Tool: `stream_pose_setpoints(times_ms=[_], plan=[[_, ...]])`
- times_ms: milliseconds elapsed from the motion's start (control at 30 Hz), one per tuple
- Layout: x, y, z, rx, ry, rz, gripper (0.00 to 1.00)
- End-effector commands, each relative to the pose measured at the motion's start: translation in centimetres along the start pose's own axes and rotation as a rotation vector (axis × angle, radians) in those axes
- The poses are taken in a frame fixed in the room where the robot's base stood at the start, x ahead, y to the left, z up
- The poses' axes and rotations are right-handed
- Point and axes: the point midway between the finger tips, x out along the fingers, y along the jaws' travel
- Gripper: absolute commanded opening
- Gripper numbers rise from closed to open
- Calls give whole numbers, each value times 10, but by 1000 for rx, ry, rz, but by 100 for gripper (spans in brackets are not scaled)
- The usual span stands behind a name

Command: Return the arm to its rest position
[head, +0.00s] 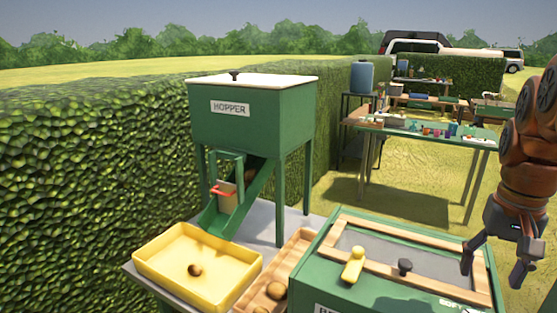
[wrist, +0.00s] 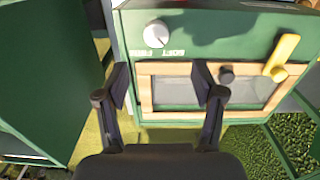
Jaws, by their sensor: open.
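My gripper (head: 492,262) hangs at the right edge of the head view, at the end of my orange-brown arm. Its fingers are apart, pointing down, with nothing between them. In the wrist view my gripper (wrist: 160,85) shows two dark spread fingers in front of a green box (wrist: 245,30). The green box also shows in the head view (head: 345,290). It has a wood-framed top, a yellow handle (head: 353,264) and a dark knob (head: 405,266). My gripper appears above the right part of this box, not visibly touching it.
A green hopper (head: 255,120) with a chute stands at the left. A yellow tray (head: 160,252) holding a brown round item (head: 195,269) sits before it. A wooden trough (head: 290,262) with round items lies beside the box. Tables (head: 425,130) with goods stand behind. A hedge (head: 90,170) runs along the left.

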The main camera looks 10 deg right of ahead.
Motion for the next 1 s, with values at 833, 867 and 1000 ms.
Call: stream_pose_setpoints(times_ms=[833, 867, 1000], plan=[[104, -119, 195, -567, -138, 43, 68], [107, -119, 200, -577, -140, 44, 68], [117, -117, 215, -609, -148, 49, 68]])
